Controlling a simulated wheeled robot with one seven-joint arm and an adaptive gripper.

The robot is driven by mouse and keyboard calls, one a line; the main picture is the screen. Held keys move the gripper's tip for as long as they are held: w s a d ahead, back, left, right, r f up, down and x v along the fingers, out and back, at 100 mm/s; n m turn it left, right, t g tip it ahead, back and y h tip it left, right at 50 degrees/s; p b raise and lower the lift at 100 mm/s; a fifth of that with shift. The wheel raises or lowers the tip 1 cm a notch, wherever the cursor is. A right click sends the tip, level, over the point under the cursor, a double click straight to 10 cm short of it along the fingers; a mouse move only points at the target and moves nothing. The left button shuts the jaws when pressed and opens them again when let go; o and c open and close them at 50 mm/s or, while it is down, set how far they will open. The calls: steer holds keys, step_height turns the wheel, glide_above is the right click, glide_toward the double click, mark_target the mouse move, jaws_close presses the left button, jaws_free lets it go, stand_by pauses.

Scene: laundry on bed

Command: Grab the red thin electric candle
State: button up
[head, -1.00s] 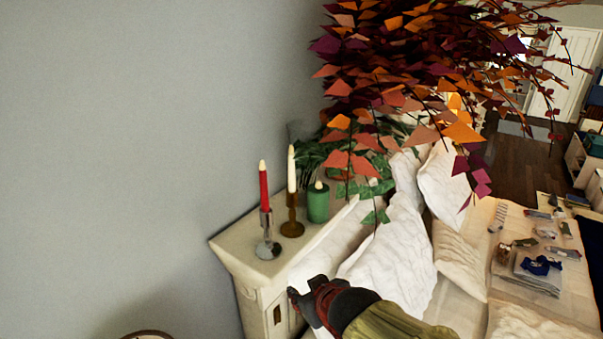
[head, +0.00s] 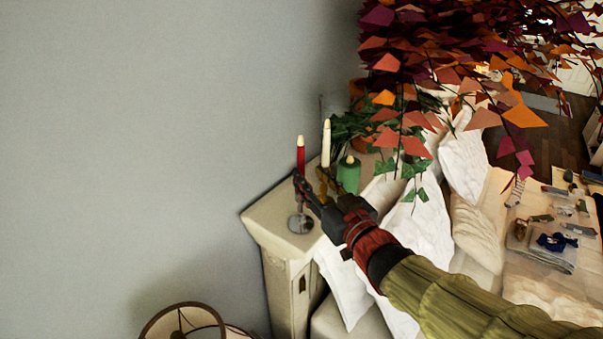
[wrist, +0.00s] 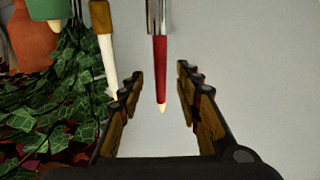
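The red thin candle (head: 301,155) stands upright in a silver holder (head: 300,223) at the near corner of the cream headboard shelf. My gripper (head: 310,190) is in front of the candle's lower part and the holder in the head view, hiding some of both. In the wrist view, which appears upside down, the red candle (wrist: 161,75) lies between the open fingers of my gripper (wrist: 158,95), with clear gaps on both sides. Its pale tip points toward the gripper's palm. No finger appears to touch it.
A white candle (head: 326,145) in a brown holder and a green candle (head: 348,175) stand close to the right. Potted ivy and hanging orange leaves (head: 410,145) are behind. White pillows (head: 345,280) lie beside the shelf (head: 265,215). A round lamp shade (head: 182,322) is below left.

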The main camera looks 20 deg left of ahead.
mark_target(302, 171)
steer(key=shift+f+p+x, duration=0.2)
steer(key=shift+p+x, duration=0.15)
steer(key=shift+x, duration=1.05)
steer(key=shift+f+p+x, duration=0.15)
steer(key=shift+p+x, duration=0.15)
steer(key=shift+x, duration=1.05)
steer(key=shift+c, duration=1.1)
jaws_close()
